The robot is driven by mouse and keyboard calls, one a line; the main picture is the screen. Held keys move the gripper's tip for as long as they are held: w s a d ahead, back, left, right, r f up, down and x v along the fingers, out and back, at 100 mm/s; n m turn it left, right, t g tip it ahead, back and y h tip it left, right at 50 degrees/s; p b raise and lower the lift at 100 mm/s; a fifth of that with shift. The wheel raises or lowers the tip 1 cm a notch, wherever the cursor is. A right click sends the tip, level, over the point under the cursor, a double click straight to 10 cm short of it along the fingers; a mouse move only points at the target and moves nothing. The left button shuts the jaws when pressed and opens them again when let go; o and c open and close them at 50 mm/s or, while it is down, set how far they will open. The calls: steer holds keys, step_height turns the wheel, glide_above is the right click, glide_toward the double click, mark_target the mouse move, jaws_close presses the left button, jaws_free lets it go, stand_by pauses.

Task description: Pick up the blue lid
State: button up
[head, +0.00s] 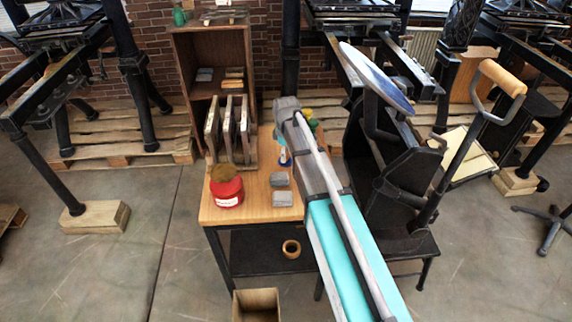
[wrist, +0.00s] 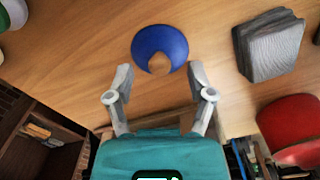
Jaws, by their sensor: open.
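The blue lid (wrist: 147,42) lies on the wooden table top in the wrist view, just beyond my fingertips and roughly centred between them. It is round, with a tan patch at its near edge; I cannot tell whether that is a gap or part of the lid. A small blue and white spot beside my arm in the head view (head: 285,158) may be the lid, partly hidden. My gripper (wrist: 160,82) is open and empty, its two grey fingers apart on either side. In the head view my arm hides the gripper's fingers.
A grey stack (wrist: 268,48) and a red can (wrist: 295,132) lie right of the lid in the wrist view. On the table (head: 250,211) in the head view stand the red can, grey blocks (head: 282,198) and upright plates (head: 228,128). A press stands right of my arm.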

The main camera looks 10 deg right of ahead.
steer(key=shift+f+b, duration=0.55)
steer(key=shift+f, duration=0.25)
